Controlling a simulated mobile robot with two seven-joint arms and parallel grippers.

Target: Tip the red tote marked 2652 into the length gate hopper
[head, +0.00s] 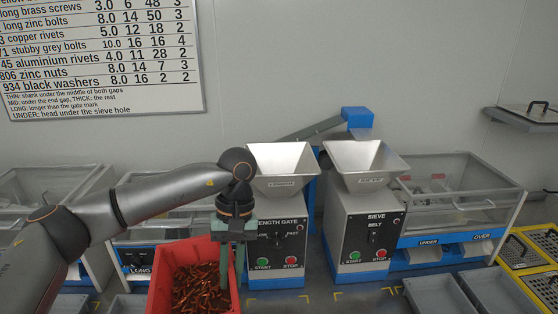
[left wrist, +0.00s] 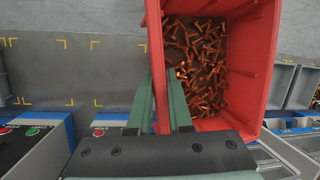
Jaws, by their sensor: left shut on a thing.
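The red tote (head: 160,285) is at the bottom of the head view, in front of the length gate machine, holding many copper-coloured rivet-like pieces (head: 200,288). Its number is not readable here. My left gripper (head: 231,262) points down at the tote's right side. In the left wrist view the tote (left wrist: 210,8) fills the upper right, and the fingers (left wrist: 161,88) are shut on its wall, one on each side. The length gate hopper (head: 281,165), a pale metal funnel, sits on the machine behind and above the tote. My right gripper is not in view.
The sieve machine (head: 366,225) with its own hopper (head: 365,160) stands to the right of the length gate (head: 278,240). Clear-walled bins (head: 460,190) stand at the right and left. Grey trays (head: 440,295) and yellow trays (head: 520,252) lie at the lower right.

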